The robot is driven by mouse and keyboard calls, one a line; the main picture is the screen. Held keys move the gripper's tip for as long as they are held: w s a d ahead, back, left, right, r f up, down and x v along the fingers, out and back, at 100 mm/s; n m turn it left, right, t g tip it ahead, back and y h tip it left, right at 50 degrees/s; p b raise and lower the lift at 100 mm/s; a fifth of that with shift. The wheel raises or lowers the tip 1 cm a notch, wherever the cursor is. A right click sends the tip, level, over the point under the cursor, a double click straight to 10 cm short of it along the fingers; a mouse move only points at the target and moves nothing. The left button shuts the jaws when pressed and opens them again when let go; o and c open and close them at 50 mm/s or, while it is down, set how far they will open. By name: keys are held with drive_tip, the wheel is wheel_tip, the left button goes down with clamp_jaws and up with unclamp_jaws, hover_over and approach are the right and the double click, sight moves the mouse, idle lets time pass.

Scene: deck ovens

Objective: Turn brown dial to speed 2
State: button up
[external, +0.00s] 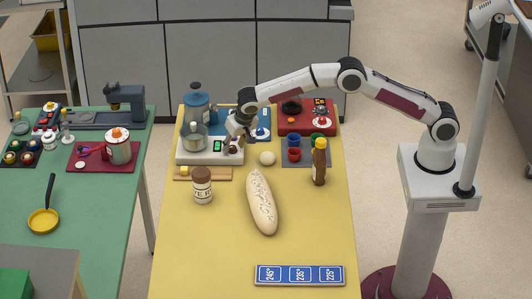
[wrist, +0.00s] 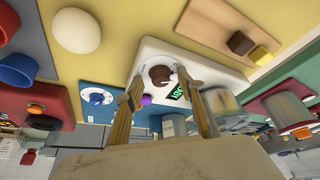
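The brown dial (wrist: 160,74) sits on the white top of a mixer base (wrist: 205,66), beside a green display (wrist: 177,93) and a small purple knob (wrist: 146,99). The dial's setting is too small to read. My gripper (wrist: 161,80) points at the dial with its two fingers apart, one on each side of it. I cannot tell whether either finger touches it. In the external view my gripper (external: 236,138) is low over the right end of the white mixer base (external: 200,158), and it largely hides the dial there. The green display (external: 217,145) shows to its left.
A glass bowl (external: 194,136) stands on the mixer's left part. A blue panel with a white-and-blue dial (external: 261,132) and a red unit (external: 300,128) lie to the right. A dough ball (external: 267,158), a jar (external: 202,186) and a loaf (external: 262,202) are in front.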

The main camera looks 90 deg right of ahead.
drive_tip(key=shift+s+a+r, duration=0.25)
drive_tip(key=shift+a+r, duration=0.05)
drive_tip(key=shift+r, duration=0.2)
drive_tip(key=shift+s+a, duration=1.15)
drive_tip(key=shift+a, duration=0.4)
drive_tip(key=shift+s+a, duration=1.1)
drive_tip(key=shift+a, duration=0.5)
drive_tip(key=shift+s+a, duration=1.15)
drive_tip(key=shift+a, duration=0.4)
drive_tip(key=shift+d, duration=0.1)
drive_tip(key=shift+m+g+y, duration=0.3)
drive_tip(key=shift+m+y, duration=0.3)
drive_tip(key=shift+m, duration=0.1)
drive_tip(key=d, duration=0.8)
drive_tip(key=d+r, duration=0.1)
drive_tip(key=d, duration=0.3)
drive_tip(key=shift+w+d, duration=0.15)
drive_tip(key=shift+w, duration=0.05)
drive_tip(key=shift+w+d+r+n+y, duration=0.1)
drive_tip(key=shift+d+r+n+y, duration=0.2)
drive_tip(key=shift+d+n, duration=0.3)
drive_tip(key=w+a+r+n+t+y, duration=0.1)
drive_tip(key=w+r+n+y, duration=0.3)
drive_tip(key=n, duration=1.2)
drive_tip(key=shift+r+n+t, duration=0.3)
drive_tip(key=shift+t, duration=0.1)
